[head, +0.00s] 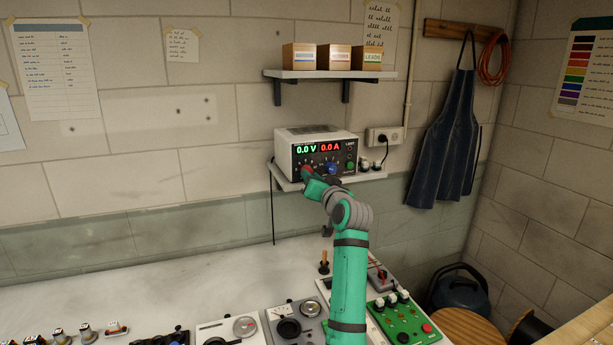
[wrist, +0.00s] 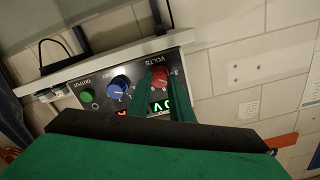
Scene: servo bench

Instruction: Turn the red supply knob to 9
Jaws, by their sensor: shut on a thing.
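The power supply (head: 315,133) stands on a small wall shelf. Its display reads 0.0 V in green and 0.0 A in red. The red supply knob (wrist: 160,76), by the label VOLTS, is at the supply's front left in the head view, largely behind my gripper (head: 308,176). In the wrist view my gripper (wrist: 163,92) has its two green fingers on either side of the red knob, shut on it. A light pointer mark shows on the knob, but the number it points to is too small to read.
A blue knob (wrist: 118,87) sits close beside the red one, with a green OUTPUT button (wrist: 86,96) beyond it. An upper shelf (head: 330,74) with several boxes hangs above the supply. The bench below (head: 180,290) carries several panels and controls.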

